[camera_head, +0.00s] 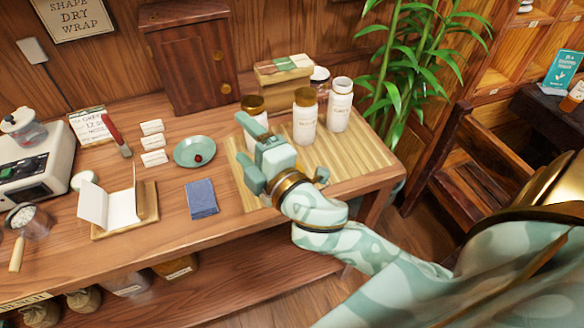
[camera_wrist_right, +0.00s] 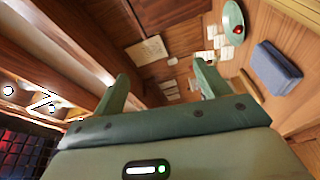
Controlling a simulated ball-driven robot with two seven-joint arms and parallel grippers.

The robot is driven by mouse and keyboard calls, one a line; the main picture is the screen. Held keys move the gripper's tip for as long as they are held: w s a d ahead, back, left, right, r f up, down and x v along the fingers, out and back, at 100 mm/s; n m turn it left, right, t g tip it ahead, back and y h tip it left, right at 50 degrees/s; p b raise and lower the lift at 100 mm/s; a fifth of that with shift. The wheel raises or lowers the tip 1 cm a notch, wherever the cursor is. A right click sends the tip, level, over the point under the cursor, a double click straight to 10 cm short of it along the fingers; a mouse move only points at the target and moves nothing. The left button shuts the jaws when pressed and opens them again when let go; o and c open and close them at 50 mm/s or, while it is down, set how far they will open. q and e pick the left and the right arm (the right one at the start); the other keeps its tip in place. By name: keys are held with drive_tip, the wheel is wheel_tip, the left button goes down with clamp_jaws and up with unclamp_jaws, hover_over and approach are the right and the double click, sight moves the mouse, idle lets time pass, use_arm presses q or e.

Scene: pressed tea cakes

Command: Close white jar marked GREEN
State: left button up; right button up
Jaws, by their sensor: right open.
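Three white jars stand upright on the slatted bamboo mat (camera_head: 362,162) at the table's right end. The left jar (camera_head: 262,139) has a brown-gold top and is partly hidden by my right gripper. The middle jar (camera_head: 305,126) also has a brown-gold top. The right jar (camera_head: 340,108) has a white top with no brown lid visible. The labels are too small to read, so I cannot tell which is marked GREEN. My right gripper (camera_head: 247,150) is open and empty, in front of the left jar. In the right wrist view its fingers (camera_wrist_right: 162,88) are apart. My left gripper is not in view.
A green dish (camera_head: 195,151) with a red item and a blue cloth (camera_head: 202,197) lie left of the mat. A wooden cabinet (camera_head: 190,60) stands at the back. A plant rises at right.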

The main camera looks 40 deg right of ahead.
drive_tip(key=a+r+n+t+y, duration=0.1)
drive_tip(key=a+r+n+y, duration=0.8)
drive_tip(key=n+y, duration=0.2)
drive_tip(key=s+a+r+n+g+y, duration=0.1)
drive_tip(key=s+a+n+g+y, duration=0.1)
drive_tip(key=a+n+g+y, duration=0.45)
drive_tip(key=s+a+r+n+g+y, duration=0.15)
drive_tip(key=n+g, duration=0.25)
drive_tip(key=n, duration=0.6)
drive_tip(key=s+a+f+n+g+h, duration=0.25)
drive_tip(key=f+n+g, duration=0.25)
drive_tip(key=n+g, duration=0.4)
drive_tip(key=w+d+f+n+h, duration=0.3)
drive_tip(key=d+f+n+h, duration=0.4)
drive_tip(key=d+f+h, duration=0.4)
drive_tip(key=w+d+r+h, duration=0.1)
drive_tip(key=d+h, duration=0.1)
drive_tip(key=d, duration=0.4)
drive_tip(key=w+d+r+h, duration=0.1)
drive_tip(key=d+r+h, duration=0.1)
drive_tip(key=d, duration=0.4)
drive_tip(key=w+d+r+m+h, duration=0.1)
drive_tip(key=w+d+r+h, duration=0.1)
drive_tip(key=d, duration=0.5)
drive_tip(key=shift+h, duration=0.25)
